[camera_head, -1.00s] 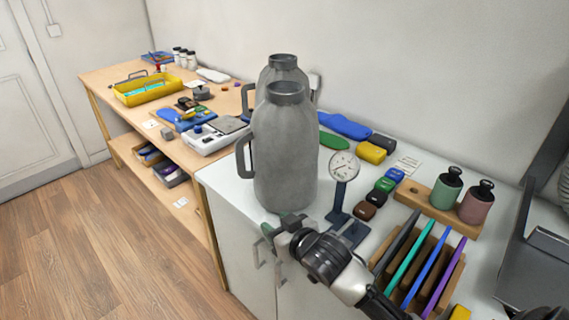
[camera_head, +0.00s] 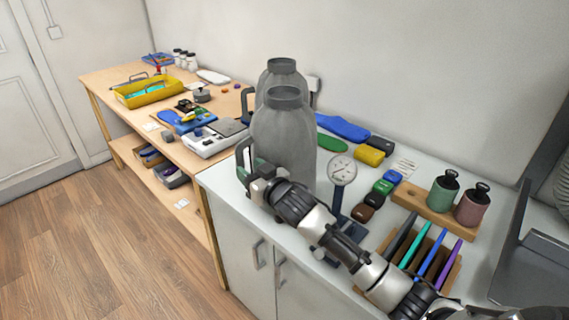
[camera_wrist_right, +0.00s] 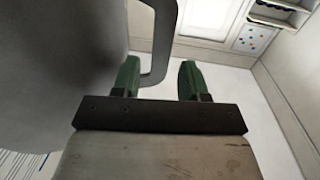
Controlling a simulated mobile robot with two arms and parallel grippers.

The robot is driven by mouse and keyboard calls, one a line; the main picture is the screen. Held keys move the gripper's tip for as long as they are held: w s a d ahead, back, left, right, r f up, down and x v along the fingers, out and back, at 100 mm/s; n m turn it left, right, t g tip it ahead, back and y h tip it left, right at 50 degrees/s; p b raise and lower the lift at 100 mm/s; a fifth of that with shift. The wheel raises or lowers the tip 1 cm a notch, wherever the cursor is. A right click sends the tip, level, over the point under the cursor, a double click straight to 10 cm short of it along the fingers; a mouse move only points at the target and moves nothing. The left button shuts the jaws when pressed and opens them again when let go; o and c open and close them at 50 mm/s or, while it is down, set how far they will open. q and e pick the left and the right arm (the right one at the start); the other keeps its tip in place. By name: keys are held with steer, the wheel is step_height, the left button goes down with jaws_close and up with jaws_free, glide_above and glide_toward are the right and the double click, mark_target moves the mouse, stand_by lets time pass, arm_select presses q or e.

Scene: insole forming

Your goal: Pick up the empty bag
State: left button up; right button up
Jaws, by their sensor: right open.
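I see no clear bag; two grey, bag-like jugs with dark rims and side handles stand on the white counter. The front jug (camera_head: 285,132) is nearest, and the rear jug (camera_head: 283,74) is partly hidden behind it. My right gripper (camera_head: 248,172) is at the front jug's left side, by its handle (camera_head: 241,150). In the right wrist view the green fingers of the right gripper (camera_wrist_right: 158,80) are apart, with the handle (camera_wrist_right: 162,45) between them. The jug's body (camera_wrist_right: 60,60) fills the left there. I cannot tell whether a finger touches the handle. My left gripper is not in view.
A dial gauge on a stand (camera_head: 342,170) is close to my right arm. A rack of coloured sheets (camera_head: 425,250) and a wooden block with two bottles (camera_head: 435,208) stand at the right. A wooden bench (camera_head: 110,85) with tools continues at the left.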

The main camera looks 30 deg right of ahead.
mark_target(241, 163)
steer(key=x, duration=0.3)
steer(key=shift+w, duration=0.15)
jaws_close()
stand_by(1.1)
